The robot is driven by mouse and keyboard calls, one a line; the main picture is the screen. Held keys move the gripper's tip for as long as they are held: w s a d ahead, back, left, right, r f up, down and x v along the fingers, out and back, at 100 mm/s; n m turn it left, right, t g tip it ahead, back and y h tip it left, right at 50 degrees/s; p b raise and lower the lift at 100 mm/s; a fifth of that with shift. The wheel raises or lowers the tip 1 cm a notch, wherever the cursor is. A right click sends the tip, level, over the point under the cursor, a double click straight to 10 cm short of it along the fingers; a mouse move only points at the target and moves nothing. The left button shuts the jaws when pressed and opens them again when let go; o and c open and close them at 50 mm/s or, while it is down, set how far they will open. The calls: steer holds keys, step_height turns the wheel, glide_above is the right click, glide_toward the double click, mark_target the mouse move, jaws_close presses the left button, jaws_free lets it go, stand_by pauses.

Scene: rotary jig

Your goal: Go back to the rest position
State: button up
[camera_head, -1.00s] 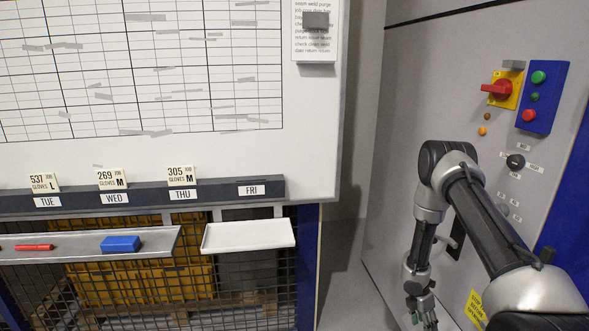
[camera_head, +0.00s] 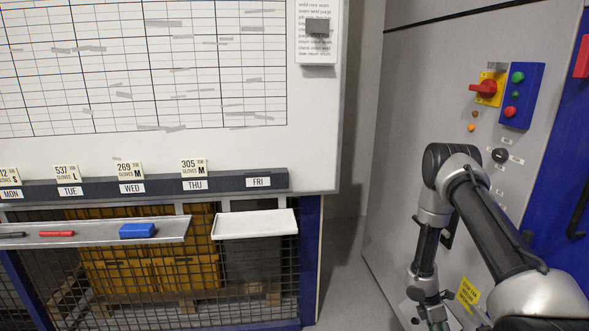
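My arm reaches in from the lower right in front of the grey cabinet (camera_head: 400,130). My gripper (camera_head: 436,322) hangs down at the bottom edge of the picture, partly cut off, and its fingers are too small and cropped to read. No held object can be made out. The arm is bent at the elbow, with the forearm pointing down beside the cabinet's front.
The cabinet carries a red rotary switch (camera_head: 485,87), a blue button box (camera_head: 522,96) and a black knob (camera_head: 500,155). A whiteboard (camera_head: 120,110), a card rail (camera_head: 225,184), a tray with a blue block (camera_head: 138,230) and an empty white tray (camera_head: 255,226) are at left.

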steer(key=s+r+m, duration=0.3)
steer(key=r+m, duration=0.1)
steer(key=r, duration=0.6)
steer(key=s+r+m+g, duration=0.1)
steer(key=s+r+m, duration=0.3)
steer(key=r, duration=0.6)
steer(key=s+r+m, duration=0.1)
steer(key=r+m, duration=0.4)
steer(key=r, duration=0.5)
steer(key=s+a+r+m+t+y, duration=0.1)
steer(key=s+a+r+t, duration=0.2)
steer(key=r, duration=0.6)
steer(key=s+a+r+m+t+y, duration=0.1)
steer(key=s+a+r+m+t, duration=0.1)
steer(key=s+r, duration=0.4)
steer(key=s+a+r+m+t+y, duration=0.1)
steer(key=s+a+r, duration=0.4)
steer(key=r, duration=0.7)
steer(key=a+t+y, duration=0.1)
steer(key=t, duration=0.1)
steer(key=shift+s+a+r+m+t, duration=0.2)
steer(key=shift+r+m+t, duration=0.1)
steer(key=shift+t, duration=0.1)
